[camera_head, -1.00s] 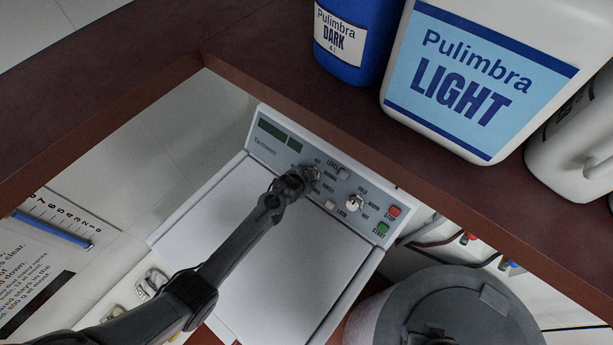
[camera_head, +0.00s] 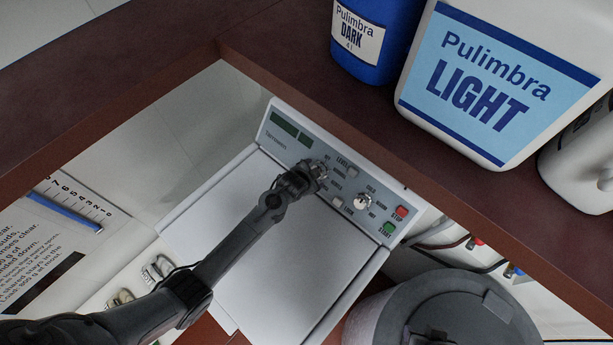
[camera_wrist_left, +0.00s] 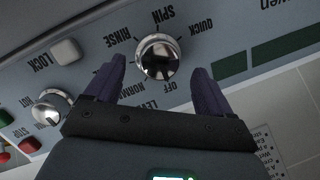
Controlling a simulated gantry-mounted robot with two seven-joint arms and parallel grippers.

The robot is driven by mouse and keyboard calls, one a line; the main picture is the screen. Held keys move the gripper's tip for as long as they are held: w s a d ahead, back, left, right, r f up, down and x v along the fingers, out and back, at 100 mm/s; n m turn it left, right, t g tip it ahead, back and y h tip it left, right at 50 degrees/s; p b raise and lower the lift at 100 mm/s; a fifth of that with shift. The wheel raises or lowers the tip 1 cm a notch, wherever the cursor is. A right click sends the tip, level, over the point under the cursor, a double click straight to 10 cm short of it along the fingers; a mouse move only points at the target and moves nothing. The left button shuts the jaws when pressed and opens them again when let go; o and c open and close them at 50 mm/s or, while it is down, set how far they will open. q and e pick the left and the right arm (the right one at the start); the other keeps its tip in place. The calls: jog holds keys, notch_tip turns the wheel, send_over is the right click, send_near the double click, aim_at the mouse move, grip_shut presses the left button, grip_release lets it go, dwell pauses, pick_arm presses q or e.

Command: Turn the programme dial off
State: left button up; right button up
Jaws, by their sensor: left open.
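The programme dial (camera_wrist_left: 157,57) is a round chrome knob on the grey control panel, ringed by the labels OFF, NORMAL, RINSE, SPIN and QUICK. In the wrist view, my left gripper (camera_wrist_left: 158,70) is open, with one dark finger on each side of the dial's near part. I cannot tell whether the fingers touch it, nor where the dial points. In the head view, my left gripper (camera_head: 312,174) is at the panel and partly hides the dial (camera_head: 321,168).
A second chrome knob (camera_head: 361,202), a red STOP button (camera_head: 401,212) and a green START button (camera_head: 389,228) are on the same panel. A dark red shelf (camera_head: 330,110) with detergent bottles (camera_head: 490,85) overhangs the machine. A grey lidded bin (camera_head: 450,315) stands at lower right.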

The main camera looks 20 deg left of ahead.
pick_arm(q)
jog(key=v, duration=0.7)
jog(key=shift+r, duration=0.1)
jog(key=s+f+g+p, duration=0.1)
jog(key=s+f, duration=0.1)
jog(key=s, duration=0.6)
jog(key=s+f+g+p, duration=0.1)
jog(key=s+f+p, duration=0.15)
jog(key=s, duration=0.45)
jog(key=s+a+r+n+g, duration=0.3)
jog(key=s+r+n, duration=0.3)
jog(key=s+r, duration=0.9)
jog(key=shift+n, duration=0.4)
jog(key=f+b, duration=1.8)
jog(key=shift+w+d+f, duration=0.1)
jog(key=shift+w+d, duration=0.05)
jog(key=shift+w, duration=0.2)
